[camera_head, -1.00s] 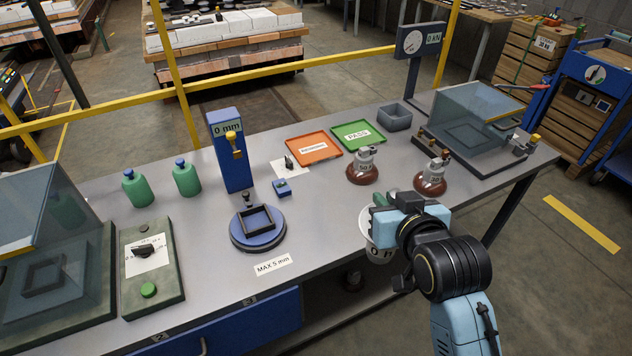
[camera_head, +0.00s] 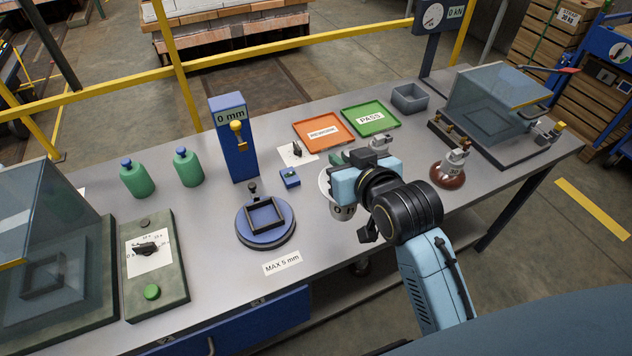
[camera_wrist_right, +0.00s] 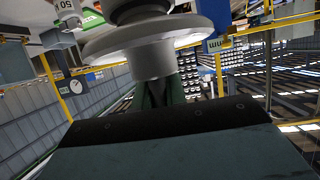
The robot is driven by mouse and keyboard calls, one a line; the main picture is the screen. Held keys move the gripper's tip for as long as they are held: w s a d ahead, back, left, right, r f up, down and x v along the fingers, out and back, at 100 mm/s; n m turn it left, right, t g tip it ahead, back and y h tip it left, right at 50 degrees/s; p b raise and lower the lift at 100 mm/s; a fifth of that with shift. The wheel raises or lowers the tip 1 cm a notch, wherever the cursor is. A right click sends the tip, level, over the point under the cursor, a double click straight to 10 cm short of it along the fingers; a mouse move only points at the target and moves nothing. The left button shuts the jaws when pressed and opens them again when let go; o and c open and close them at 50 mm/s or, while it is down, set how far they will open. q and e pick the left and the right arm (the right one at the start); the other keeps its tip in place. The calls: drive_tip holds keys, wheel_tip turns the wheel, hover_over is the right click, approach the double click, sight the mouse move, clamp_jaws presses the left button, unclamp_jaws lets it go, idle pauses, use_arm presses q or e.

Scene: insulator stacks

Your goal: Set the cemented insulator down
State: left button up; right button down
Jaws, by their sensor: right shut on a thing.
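My left gripper is not in view.
Orange (camera_head: 323,145) and green PASS (camera_head: 390,127) trays lie behind. A brown insulator (camera_head: 447,175) stands right; another's cap (camera_head: 380,142) shows behind my gripper. Bare bench lies around the MAX 5 mm label.

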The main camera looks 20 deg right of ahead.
drive_tip(key=w+d+p, duration=0.4)
drive_tip(key=w+d, duration=0.1)
drive_tip(key=d, duration=0.2)
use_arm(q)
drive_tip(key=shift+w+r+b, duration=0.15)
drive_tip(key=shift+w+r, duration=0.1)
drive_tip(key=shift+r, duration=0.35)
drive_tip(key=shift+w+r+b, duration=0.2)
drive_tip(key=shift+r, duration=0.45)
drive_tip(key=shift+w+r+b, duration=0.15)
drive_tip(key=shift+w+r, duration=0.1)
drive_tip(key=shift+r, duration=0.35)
use_arm(e)
wheel_tip(320, 180, down, 10)
drive_tip(key=d, duration=0.1)
drive_tip(key=shift+w+f+n+y, duration=0.2)
drive_tip(key=shift+f+n+y, duration=0.05)
drive_tip(key=shift+n+y, duration=0.15)
drive_tip(key=shift+f, duration=0.15)
drive_tip(key=c, duration=1.4)
unclamp_jaws()
drive_tip(key=shift+s+f, duration=0.1)
drive_tip(key=shift+f, duration=0.05)
drive_tip(key=shift+c, duration=0.2)
